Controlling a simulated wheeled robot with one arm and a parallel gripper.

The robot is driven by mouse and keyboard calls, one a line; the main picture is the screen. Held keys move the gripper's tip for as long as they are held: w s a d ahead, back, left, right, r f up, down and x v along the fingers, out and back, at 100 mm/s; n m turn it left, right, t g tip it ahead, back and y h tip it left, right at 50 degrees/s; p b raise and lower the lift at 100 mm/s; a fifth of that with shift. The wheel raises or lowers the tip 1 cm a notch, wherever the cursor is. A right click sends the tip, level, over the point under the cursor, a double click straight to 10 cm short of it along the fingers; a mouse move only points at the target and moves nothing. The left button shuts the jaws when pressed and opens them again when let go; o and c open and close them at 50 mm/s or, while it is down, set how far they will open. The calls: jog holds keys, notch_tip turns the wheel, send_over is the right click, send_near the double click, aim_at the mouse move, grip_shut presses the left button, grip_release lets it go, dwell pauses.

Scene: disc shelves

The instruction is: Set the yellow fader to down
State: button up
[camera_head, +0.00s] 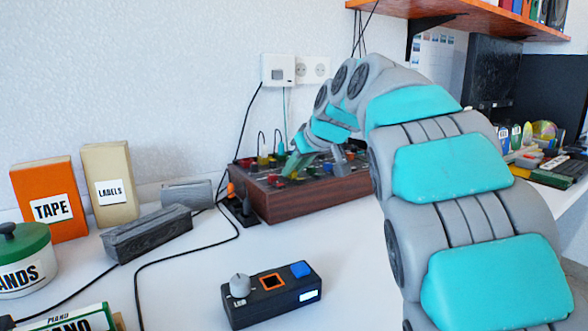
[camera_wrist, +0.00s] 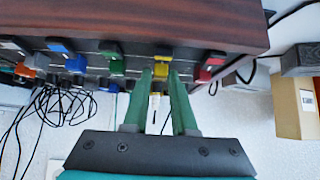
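The mixer-like box (camera_head: 310,195) with wooden sides stands on the desk against the wall, and its edge fills the top of the wrist view (camera_wrist: 180,20). The yellow fader (camera_wrist: 161,70) is in the wrist view, in a row with coloured pieces, between the green and red ones. My gripper (camera_wrist: 160,74) has two green fingers, apart, with their tips on either side of the yellow piece. A gap shows between the fingers, and I cannot tell whether they touch it. In the head view my gripper (camera_head: 292,165) is over the box's left part, and my arm hides the right side.
Neighbouring green (camera_wrist: 116,66) and red (camera_wrist: 206,72) pieces sit close beside the fingers. Cables (camera_wrist: 60,105) hang near the box. A dark control box (camera_head: 272,292), an orange TAPE box (camera_head: 50,198) and a LABELS box (camera_head: 110,183) stand on the desk.

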jog(key=o, duration=0.3)
jog(key=shift+o, duration=0.2)
jog(key=v, duration=0.7)
jog(key=shift+s+d+r, duration=0.2)
jog(key=shift+r, duration=0.05)
